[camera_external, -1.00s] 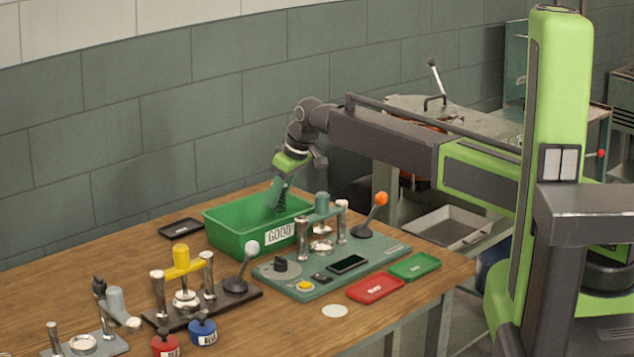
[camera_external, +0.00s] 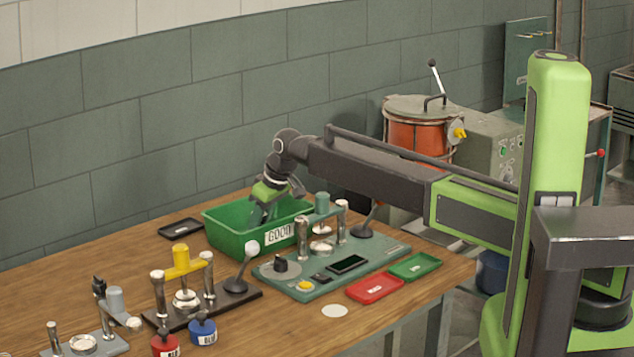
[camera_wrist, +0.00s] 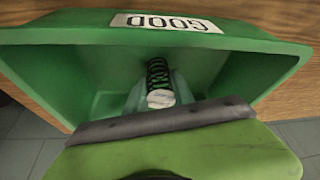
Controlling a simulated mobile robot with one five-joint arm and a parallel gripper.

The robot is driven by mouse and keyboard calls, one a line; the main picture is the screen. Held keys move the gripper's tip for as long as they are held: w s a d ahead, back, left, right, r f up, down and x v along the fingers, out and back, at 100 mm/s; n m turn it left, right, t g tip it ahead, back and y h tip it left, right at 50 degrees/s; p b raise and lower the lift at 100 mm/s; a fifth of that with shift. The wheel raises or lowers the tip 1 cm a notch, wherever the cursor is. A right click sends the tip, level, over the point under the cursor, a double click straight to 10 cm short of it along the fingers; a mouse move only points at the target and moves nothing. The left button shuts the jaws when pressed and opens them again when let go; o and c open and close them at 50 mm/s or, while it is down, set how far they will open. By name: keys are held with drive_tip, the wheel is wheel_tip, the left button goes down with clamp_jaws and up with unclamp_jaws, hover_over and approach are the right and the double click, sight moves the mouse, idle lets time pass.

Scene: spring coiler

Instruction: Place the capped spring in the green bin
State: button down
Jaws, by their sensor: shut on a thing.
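The green bin (camera_external: 222,238), labelled GOOD, stands on the wooden bench near the back wall. In the wrist view its inside wall and floor (camera_wrist: 100,65) fill most of the picture. My gripper (camera_external: 262,212) is lowered into the bin, its fingertips hidden behind the front wall in the external view. In the wrist view my gripper (camera_wrist: 157,95) is shut on the capped spring, a dark coil (camera_wrist: 157,72) with a pale round cap at its near end. The spring is inside the bin's walls. I cannot tell whether it touches the floor.
A green press fixture (camera_external: 318,280) with an orange-knobbed lever stands just right of the bin. Red (camera_external: 374,288) and green (camera_external: 414,266) trays lie in front. A yellow-topped press (camera_external: 183,265) and a black tray (camera_external: 181,228) are to the left.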

drive_tip(key=shift+f, duration=0.25)
drive_tip(key=c, duration=1.1)
unclamp_jaws()
drive_tip(key=shift+r, duration=0.1)
drive_tip(key=p+v, duration=1.1)
drive_tip(key=v, duration=0.1)
drive_tip(key=shift+r, duration=0.15)
drive_tip(key=shift+d, duration=0.1)
